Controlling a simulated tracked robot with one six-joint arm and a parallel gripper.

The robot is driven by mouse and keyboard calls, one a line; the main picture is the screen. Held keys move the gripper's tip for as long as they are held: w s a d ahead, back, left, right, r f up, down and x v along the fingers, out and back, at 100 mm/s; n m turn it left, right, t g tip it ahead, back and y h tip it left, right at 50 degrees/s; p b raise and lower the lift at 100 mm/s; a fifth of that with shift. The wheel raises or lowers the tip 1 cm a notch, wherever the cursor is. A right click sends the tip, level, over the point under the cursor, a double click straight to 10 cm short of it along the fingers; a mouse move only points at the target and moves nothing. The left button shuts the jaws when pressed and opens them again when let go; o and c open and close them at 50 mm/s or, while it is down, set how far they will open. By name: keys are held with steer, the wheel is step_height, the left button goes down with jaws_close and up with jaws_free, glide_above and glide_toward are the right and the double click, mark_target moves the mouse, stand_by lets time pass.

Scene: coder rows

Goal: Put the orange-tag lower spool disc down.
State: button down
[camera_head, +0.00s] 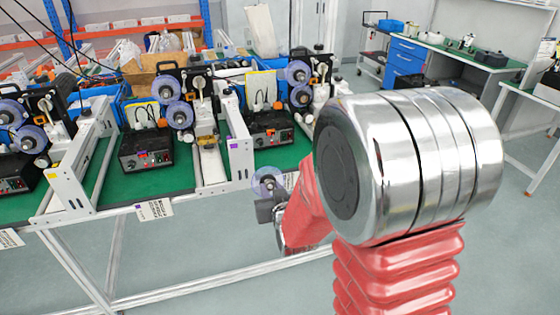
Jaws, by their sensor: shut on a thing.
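My gripper (268,203) is out past the front edge of the green bench, low and near the middle of the picture. It is shut on a translucent bluish spool disc (267,182) with a pale hub, which stands roughly upright above the jaws. No orange tag can be made out on this disc. The middle coder has an upper disc (166,88) and a lower disc (180,114). The right coder also has an upper disc (298,72) and a lower disc (301,95). My red and silver arm hides much of the right side.
The green bench (160,182) has white upright frames (240,150) between the coders. Black control boxes (145,150) stand in front of them. A white label (154,210) hangs at the bench's front edge. Bare green surface lies before the middle box. A blue drawer cabinet (405,65) stands behind.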

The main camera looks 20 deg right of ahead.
steer(key=w+d+r+m+g, duration=0.1)
steer(key=d+g, duration=0.2)
steer(key=d, duration=0.4)
steer(key=w+d+r+m+g+h, duration=0.1)
steer(key=d+r+g, duration=0.1)
steer(key=d, duration=0.4)
steer(key=w+d+r+m+g, duration=0.1)
steer(key=w+d+g, duration=0.15)
steer(key=d, duration=0.45)
steer(key=s+a+f+g+y, duration=0.1)
steer(key=s+a+g, duration=0.2)
steer(key=s, duration=0.6)
steer(key=s+a+f+g+y, duration=0.1)
steer(key=s+a+g, duration=0.2)
steer(key=s, duration=0.7)
steer(key=shift+s+m+y, duration=0.15)
steer(key=shift+m+y, duration=0.25)
steer(key=shift+r+g, duration=0.1)
steer(key=shift+g, duration=0.25)
